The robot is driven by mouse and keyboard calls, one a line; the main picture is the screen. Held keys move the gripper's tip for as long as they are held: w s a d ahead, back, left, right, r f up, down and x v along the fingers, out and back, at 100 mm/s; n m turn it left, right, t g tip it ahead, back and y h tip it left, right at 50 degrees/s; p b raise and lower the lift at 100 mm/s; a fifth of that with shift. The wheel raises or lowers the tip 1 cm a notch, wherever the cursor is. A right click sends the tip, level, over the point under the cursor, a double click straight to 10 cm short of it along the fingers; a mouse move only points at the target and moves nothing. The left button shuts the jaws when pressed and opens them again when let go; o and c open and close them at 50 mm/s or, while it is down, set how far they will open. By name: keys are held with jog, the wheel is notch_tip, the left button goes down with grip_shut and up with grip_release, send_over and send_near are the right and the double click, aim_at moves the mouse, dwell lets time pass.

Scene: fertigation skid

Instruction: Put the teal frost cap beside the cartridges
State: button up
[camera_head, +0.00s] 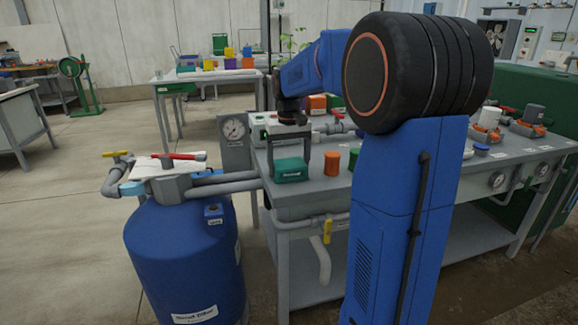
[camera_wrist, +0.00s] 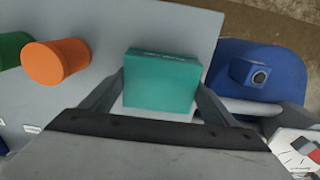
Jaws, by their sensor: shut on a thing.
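The teal frost cap (camera_head: 291,172), a box-like block with small lettering, is at the near left corner of the grey bench. My gripper (camera_head: 290,160) points down and is shut on it, a finger on each side. In the wrist view the cap (camera_wrist: 162,82) sits between the fingers. An orange cylinder (camera_head: 331,163) and a green cylinder (camera_head: 354,158), seemingly the cartridges, stand on the bench to the right of the cap, apart from it. In the wrist view they are to the left. I cannot tell whether the cap touches the bench top.
A blue tank (camera_head: 185,255) with pipes and red and yellow valve handles stands left of the bench (camera_head: 312,196). Orange and purple blocks stand farther back. My arm hides the bench's middle.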

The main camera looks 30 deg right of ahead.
aim_at(289, 163)
jog(key=shift+f, duration=0.15)
jog(key=o, duration=1.1)
notch_tip(289, 163, up, 12)
jog(key=s+a+f+n+t, duration=0.1)
jog(key=s+a+f, duration=0.1)
jog(key=s+a, duration=0.4)
jog(key=s+a+f+t, duration=0.1)
jog(key=s+a+f, duration=0.15)
jog(key=s, duration=0.55)
jog(key=shift+s+a+f+n+t, duration=0.4)
jog(key=shift+s+a+f, duration=0.7)
jog(key=shift+s+f, duration=1.4)
jog(key=shift+s+a+f+n+t, duration=0.45)
jog(key=shift+s+a+f, duration=0.7)
jog(key=shift+s+f, duration=1.3)
jog(key=shift+s+a+f+n+t, duration=0.4)
jog(key=shift+s+a+f, duration=1)
jog(key=shift+s, duration=1.85)
jog(key=shift+d+f, duration=0.2)
jog(key=shift+d, duration=0.1)
